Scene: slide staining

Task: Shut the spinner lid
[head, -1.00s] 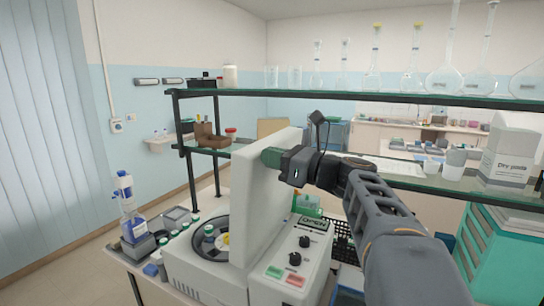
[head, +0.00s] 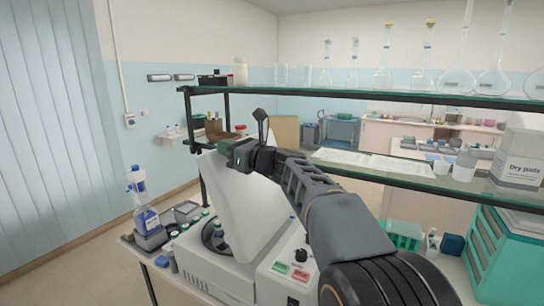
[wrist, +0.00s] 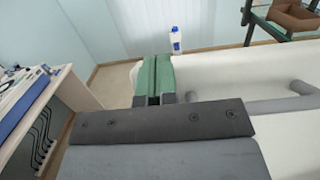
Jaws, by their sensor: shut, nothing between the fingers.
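The white spinner lid (head: 238,205) stands open and leans left over the spinner's bowl. It also fills the right of the wrist view (wrist: 275,68), with a grey bar across it. The white spinner body (head: 205,272) is below, and its dark rotor (head: 213,238) shows at the lid's left edge.
A glass shelf (head: 350,93) with flasks runs above and behind my arm. A wash bottle (head: 145,215) and small trays stand left of the spinner. The control panel (head: 290,268) is right of the lid. A teal drawer unit (head: 500,245) is at the right.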

